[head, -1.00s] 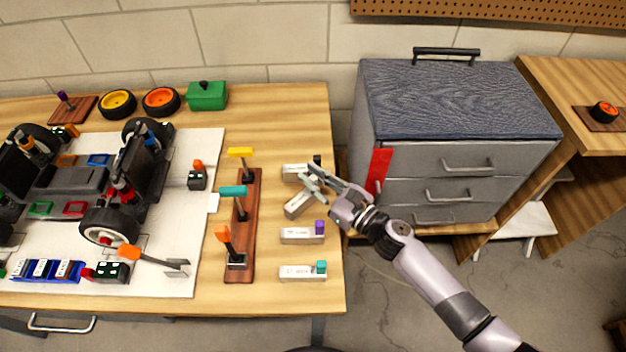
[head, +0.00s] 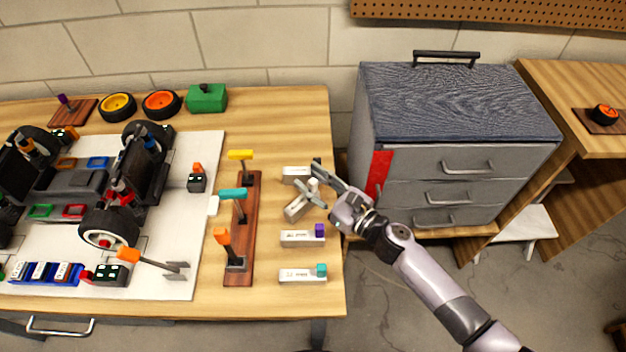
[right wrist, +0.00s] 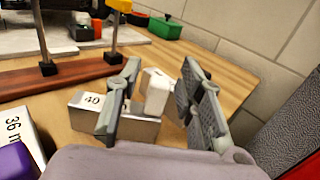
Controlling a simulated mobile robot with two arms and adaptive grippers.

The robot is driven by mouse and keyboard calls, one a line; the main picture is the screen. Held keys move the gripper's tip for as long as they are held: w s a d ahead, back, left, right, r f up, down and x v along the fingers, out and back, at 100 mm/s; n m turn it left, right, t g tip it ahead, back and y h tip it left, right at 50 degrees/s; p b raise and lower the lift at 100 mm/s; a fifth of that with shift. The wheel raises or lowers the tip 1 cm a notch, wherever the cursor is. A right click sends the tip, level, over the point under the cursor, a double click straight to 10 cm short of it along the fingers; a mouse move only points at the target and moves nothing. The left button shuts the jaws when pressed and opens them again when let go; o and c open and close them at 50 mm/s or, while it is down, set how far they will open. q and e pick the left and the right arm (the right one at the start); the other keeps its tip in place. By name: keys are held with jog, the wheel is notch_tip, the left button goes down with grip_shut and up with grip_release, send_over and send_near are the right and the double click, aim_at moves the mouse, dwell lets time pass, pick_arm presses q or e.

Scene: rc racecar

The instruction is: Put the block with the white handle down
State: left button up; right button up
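The block with the white handle (head: 296,209) is on the wooden table, turned at an angle to the other blocks in its column. In the right wrist view the grey block (right wrist: 88,119) is marked 40 and appears to rest on the table. Its white handle (right wrist: 157,93) stands between the spread fingers of my right gripper (right wrist: 160,78), and I see a gap on the right finger's side. In the head view the open right gripper (head: 315,180) is over the handle end. My left gripper is not in view.
Similar blocks with purple (head: 319,230) and teal (head: 321,270) handles lie in front, and another block (head: 295,173) lies behind. A wooden rack (head: 250,215) with coloured-handled tools stands to the left. A grey drawer cabinet (head: 465,190) is to the right.

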jog(key=shift+r, duration=0.35)
jog(key=b+v, duration=0.1)
jog(key=v, duration=1.1)
jog(key=shift+b, duration=0.35)
jog(key=shift+f, duration=0.15)
